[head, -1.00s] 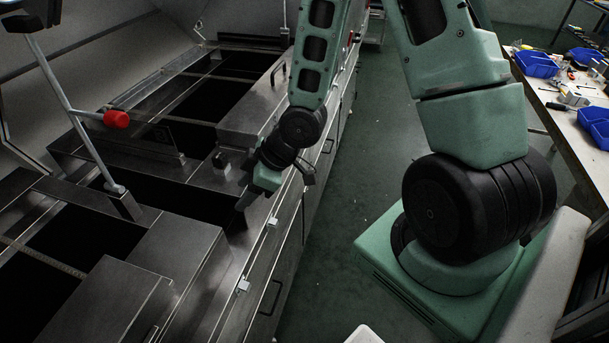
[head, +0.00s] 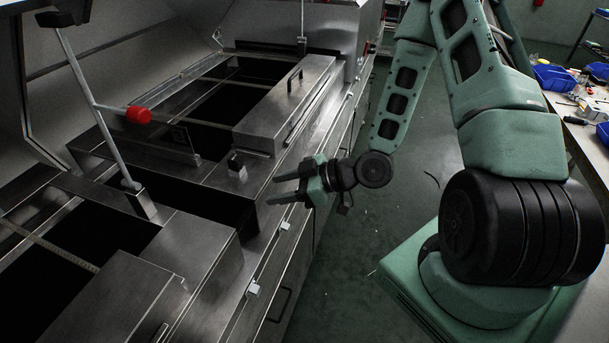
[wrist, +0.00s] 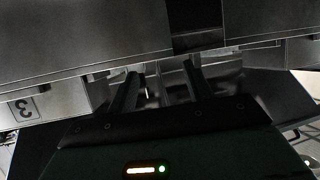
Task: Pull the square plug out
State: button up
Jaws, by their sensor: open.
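A small dark square block (head: 236,163), which looks like the square plug, stands on the metal top of the dryer in the head view. It sits by the corner of a dark open gap. My gripper (head: 272,190) is to the right of the block and a little nearer the camera, apart from it. Its two fingers are spread, point left and hold nothing. In the wrist view the open fingers (wrist: 160,82) show against the dryer's metal panels; I cannot make out the plug there.
Small pale latches (head: 253,290) line the dryer's front edge. A workbench with blue bins (head: 553,77) stands right. Green floor lies between.

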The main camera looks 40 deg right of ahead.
jog(key=d+r+m+t, duration=0.2)
jog(key=d+t, duration=0.2)
jog(key=t, duration=0.1)
jog(key=b, duration=0.6)
send_near(237, 158)
jog(key=shift+m+t+y, duration=0.3)
jog(key=shift+t+y, duration=0.1)
jog(key=p+x, duration=0.1)
jog(key=x, duration=0.2)
jog(key=p+x, duration=0.1)
jog(key=x, duration=0.2)
jog(key=f+p+x, duration=0.1)
jog(key=x, duration=0.3)
jog(key=shift+d, duration=0.1)
jog(key=shift+w+a, duration=0.4)
jog(key=shift+w, duration=0.2)
grip_shut()
